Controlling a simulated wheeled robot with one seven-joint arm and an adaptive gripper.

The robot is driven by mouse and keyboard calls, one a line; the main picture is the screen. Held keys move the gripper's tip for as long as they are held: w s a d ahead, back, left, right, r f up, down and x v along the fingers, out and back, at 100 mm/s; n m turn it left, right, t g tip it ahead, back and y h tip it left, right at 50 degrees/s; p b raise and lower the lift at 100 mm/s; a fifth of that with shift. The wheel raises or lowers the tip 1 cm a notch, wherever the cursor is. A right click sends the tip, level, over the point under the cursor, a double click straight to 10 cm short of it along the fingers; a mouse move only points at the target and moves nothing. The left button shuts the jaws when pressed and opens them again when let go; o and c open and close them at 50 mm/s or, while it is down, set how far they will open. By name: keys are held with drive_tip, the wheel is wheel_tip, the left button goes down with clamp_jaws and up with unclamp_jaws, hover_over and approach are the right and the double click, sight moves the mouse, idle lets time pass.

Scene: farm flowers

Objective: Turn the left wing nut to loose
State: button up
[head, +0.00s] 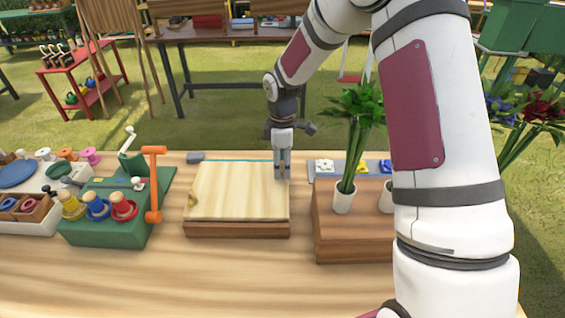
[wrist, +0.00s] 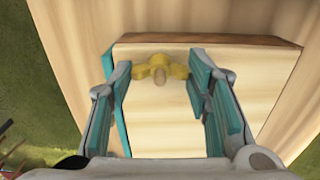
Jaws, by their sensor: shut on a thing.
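A flat wooden press (head: 235,190) with a pale top board lies on the table. One yellow wing nut (head: 193,198) shows at the board's left edge in the head view. My gripper (head: 282,176) points down at the board's right edge, toward the back, away from that nut. In the wrist view a second yellow wing nut (wrist: 160,71) lies between the teal-padded fingers of my gripper (wrist: 155,82), close to the board's edge. My gripper is shut on this nut. In the head view the fingers hide it.
A green stand with coloured spools (head: 97,208) and an orange crank (head: 154,187) stand left of the press. A wooden box (head: 345,240) with a potted plant (head: 345,197) stands close on the right. The table front (head: 200,280) is clear.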

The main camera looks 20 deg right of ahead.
drive_tip(key=n, duration=0.4)
drive_tip(key=shift+n+p, duration=0.35)
drive_tip(key=shift+n, duration=0.05)
drive_tip(key=n, duration=0.4)
drive_tip(key=shift+p, duration=0.3)
drive_tip(key=n, duration=0.5)
drive_tip(key=shift+n+p, duration=0.35)
drive_tip(key=shift+n, duration=1.85)
drive_tip(key=o, duration=1.2)
drive_tip(key=shift+c, duration=0.2)
